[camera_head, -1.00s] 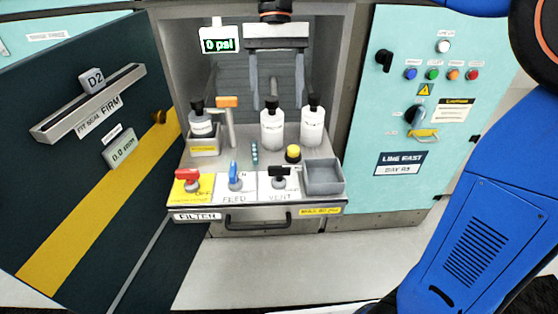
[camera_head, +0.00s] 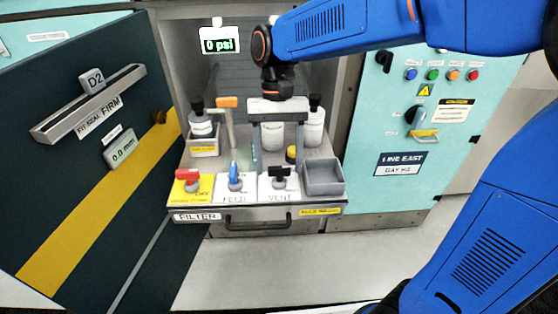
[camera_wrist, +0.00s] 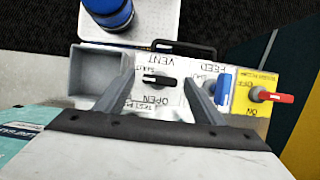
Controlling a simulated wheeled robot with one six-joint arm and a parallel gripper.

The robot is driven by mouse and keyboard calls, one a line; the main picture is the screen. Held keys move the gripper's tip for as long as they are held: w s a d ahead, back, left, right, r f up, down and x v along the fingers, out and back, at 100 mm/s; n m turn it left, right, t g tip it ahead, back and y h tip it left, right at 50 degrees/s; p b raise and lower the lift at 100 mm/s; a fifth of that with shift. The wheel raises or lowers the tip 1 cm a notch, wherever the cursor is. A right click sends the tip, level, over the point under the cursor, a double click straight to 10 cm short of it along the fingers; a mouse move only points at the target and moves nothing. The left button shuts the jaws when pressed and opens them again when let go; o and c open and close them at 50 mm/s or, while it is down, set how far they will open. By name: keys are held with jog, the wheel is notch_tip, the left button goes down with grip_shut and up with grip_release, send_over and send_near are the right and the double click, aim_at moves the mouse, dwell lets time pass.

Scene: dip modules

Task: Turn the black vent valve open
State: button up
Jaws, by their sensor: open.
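The black vent valve (camera_head: 280,173) sits on a white panel marked VENT, at the front of the pulled-out drawer. In the wrist view its black handle (camera_wrist: 159,80) points across, with OPEN lettered on one side and what looks like SHUT on the other. My gripper (camera_head: 268,155) is open and empty, above and behind the valve. In the wrist view the two grey fingers (camera_wrist: 158,85) stand apart on either side of the handle. They appear above it, and I see no contact.
Beside the vent valve are the blue feed valve (camera_head: 234,172) and the red-handled valve (camera_head: 189,177). A grey bin (camera_head: 325,185) is on the other side. Bottles, a yellow button (camera_head: 291,153) and an orange-topped tool (camera_head: 228,110) stand behind. An open dark door (camera_head: 70,200) is at left.

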jog(key=shift+f, duration=0.15)
jog(key=shift+c, duration=0.2)
jog(key=c, duration=1)
